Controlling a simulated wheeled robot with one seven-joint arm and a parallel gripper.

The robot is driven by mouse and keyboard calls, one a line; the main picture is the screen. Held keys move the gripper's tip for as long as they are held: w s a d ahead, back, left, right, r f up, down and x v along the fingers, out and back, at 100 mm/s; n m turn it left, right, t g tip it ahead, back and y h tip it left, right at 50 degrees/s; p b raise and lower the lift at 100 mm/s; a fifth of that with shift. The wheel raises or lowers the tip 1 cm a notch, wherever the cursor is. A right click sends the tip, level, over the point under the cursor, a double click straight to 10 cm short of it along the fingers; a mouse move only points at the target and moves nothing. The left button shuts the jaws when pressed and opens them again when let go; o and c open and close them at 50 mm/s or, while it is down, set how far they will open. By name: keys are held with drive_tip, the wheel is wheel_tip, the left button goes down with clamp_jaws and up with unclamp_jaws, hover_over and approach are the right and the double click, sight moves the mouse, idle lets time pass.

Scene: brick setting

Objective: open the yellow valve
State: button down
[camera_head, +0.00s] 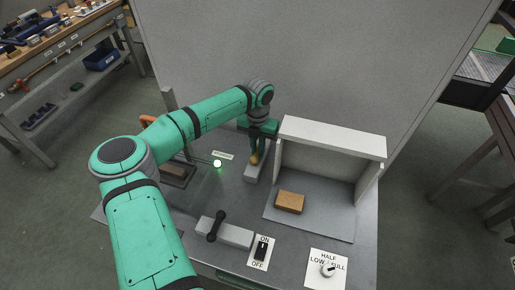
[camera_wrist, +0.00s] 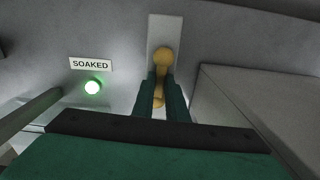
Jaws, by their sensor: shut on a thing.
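The yellow valve (camera_head: 254,158) is a small yellow handle on a grey block (camera_head: 252,174) near the back of the bench. My gripper (camera_head: 257,146) reaches down to it from above. In the wrist view the yellow valve (camera_wrist: 161,62) sits between the two green fingers of my gripper (camera_wrist: 160,98), which are shut on it. Its rounded end shows beyond the fingertips, and part of it is hidden by the fingers.
A lit green lamp (camera_head: 217,163) with a SOAKED label (camera_head: 222,155) is left of the valve. Right of it stands an open-fronted grey booth (camera_head: 330,136) with a brown brick (camera_head: 289,202). A black-handled valve (camera_head: 216,226), an ON/OFF switch (camera_head: 262,250) and a dial (camera_head: 327,270) are in front.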

sight(257, 151)
drive_tip(key=shift+n, duration=0.4)
drive_tip(key=c, duration=1.8)
unclamp_jaws()
drive_tip(key=shift+o, duration=0.2)
wheel_tip(257, 151, up, 11)
drive_tip(key=shift+f, duration=0.1)
